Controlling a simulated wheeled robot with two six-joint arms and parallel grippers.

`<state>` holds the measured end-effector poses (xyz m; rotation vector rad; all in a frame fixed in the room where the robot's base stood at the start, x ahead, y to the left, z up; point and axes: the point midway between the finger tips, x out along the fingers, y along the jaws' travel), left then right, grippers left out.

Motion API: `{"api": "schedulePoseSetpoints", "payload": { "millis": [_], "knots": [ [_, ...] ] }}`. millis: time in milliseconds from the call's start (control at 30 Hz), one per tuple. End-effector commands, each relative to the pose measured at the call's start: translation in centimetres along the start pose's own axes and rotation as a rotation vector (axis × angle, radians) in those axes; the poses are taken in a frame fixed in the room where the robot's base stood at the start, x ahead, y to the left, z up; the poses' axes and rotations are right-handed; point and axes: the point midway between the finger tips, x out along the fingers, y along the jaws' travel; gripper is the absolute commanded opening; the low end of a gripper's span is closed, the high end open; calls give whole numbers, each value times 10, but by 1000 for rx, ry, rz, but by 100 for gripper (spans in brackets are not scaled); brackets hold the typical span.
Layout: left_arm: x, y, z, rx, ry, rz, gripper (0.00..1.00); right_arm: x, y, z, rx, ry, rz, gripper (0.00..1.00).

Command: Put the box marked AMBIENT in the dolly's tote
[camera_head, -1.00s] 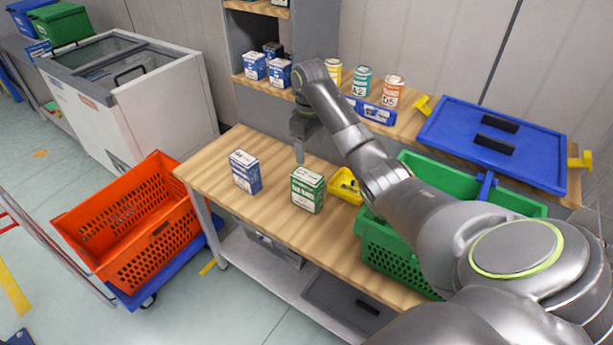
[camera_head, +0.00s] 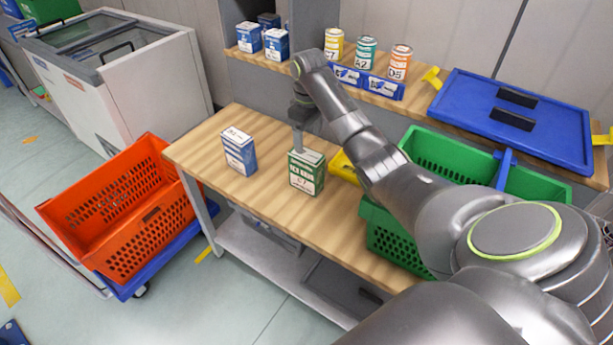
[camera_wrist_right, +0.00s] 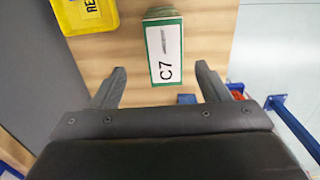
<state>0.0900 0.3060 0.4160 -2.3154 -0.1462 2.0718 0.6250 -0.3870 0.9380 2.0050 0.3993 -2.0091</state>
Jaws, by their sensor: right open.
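A green and white box (camera_head: 307,173) stands on the wooden workbench (camera_head: 262,206). In the right wrist view the same box (camera_wrist_right: 164,50) has a white label reading C7. A blue and white box (camera_head: 239,151) stands to its left; its print is too small to read. I cannot read AMBIENT on either box. My right gripper (camera_head: 298,140) is open and empty, just behind and above the green box; in the right wrist view the box lies ahead, between the lines of the two fingers (camera_wrist_right: 160,75). The orange tote (camera_head: 121,247) on the blue dolly (camera_head: 170,255) looks empty. My left gripper is not in view.
A green crate (camera_head: 396,236) and a yellow bin (camera_head: 343,167) stand to the right on the bench. A shelf behind holds several cans, blue boxes and a blue lid (camera_head: 470,128). A white chest freezer (camera_head: 150,70) stands at the back left. The bench's left end is clear.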

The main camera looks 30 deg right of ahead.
Motion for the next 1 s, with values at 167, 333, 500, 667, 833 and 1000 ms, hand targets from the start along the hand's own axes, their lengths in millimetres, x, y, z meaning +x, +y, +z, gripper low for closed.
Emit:
{"api": "schedulePoseSetpoints", "payload": {
  "millis": [167,333,500,667,833,1000],
  "knots": [
    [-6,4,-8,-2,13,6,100,22,0,0,-1,0,0,69],
    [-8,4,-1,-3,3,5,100,32,-2,0,0,0,0,69],
    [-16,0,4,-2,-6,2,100,57,-8,0,0,-2,-2,69],
    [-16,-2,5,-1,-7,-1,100,76,-7,-1,-1,1,1,69],
    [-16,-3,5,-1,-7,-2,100,80,-7,-1,-1,1,2,69],
    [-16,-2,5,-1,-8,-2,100,80,-7,-1,-1,1,2,61]
  ]
}}
